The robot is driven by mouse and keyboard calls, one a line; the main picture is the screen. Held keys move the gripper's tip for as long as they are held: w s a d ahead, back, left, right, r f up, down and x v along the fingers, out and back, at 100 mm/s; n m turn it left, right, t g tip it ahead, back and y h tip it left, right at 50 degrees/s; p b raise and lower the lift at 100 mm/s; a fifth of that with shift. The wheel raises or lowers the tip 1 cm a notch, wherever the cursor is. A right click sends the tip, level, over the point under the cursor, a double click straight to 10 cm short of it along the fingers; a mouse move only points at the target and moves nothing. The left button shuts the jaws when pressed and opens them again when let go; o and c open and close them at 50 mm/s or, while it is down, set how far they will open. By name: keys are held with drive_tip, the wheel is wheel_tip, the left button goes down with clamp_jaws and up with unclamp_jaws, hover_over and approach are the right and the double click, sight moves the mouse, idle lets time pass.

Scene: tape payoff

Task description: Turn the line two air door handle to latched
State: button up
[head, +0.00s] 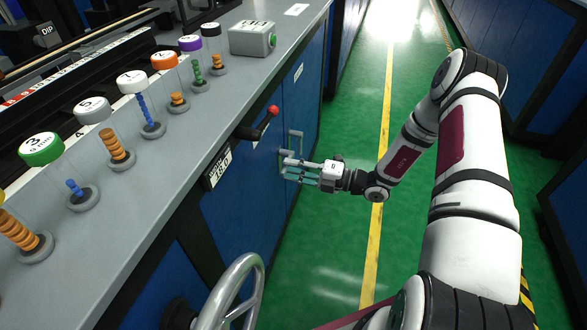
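My gripper (298,171) reaches in from the right to the blue cabinet front below the grey counter. Its fingers, with teal parts, point left at the panel. A pale grey handle (296,136) stands on the blue door just above and behind the fingertips. Its lower part is overlapped by the fingers, so I cannot tell whether they touch it or close on it.
Clear tubes with coloured caps and stacked rings stand along the grey counter (190,138). A grey box (252,39) stands at its far end. A handwheel (232,296) juts out at the lower front. The green floor (335,240) is clear, with blue cabinets at the right.

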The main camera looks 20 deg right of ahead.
clamp_jaws()
drive_tip(key=shift+f, duration=0.1)
drive_tip(key=w+d+f+n+b, duration=0.1)
drive_tip(key=w+d+f+n, duration=0.2)
drive_tip(key=n, duration=1.4)
drive_tip(key=shift+w+d+f+n+b, duration=0.15)
drive_tip(key=shift+w+f+n+b, duration=0.2)
drive_tip(key=shift+w+f, duration=0.55)
drive_tip(key=shift+s+f+n, duration=0.15)
drive_tip(key=shift+f+n, duration=0.05)
drive_tip(key=shift+n, duration=0.05)
drive_tip(key=shift+o, duration=2)
unclamp_jaws()
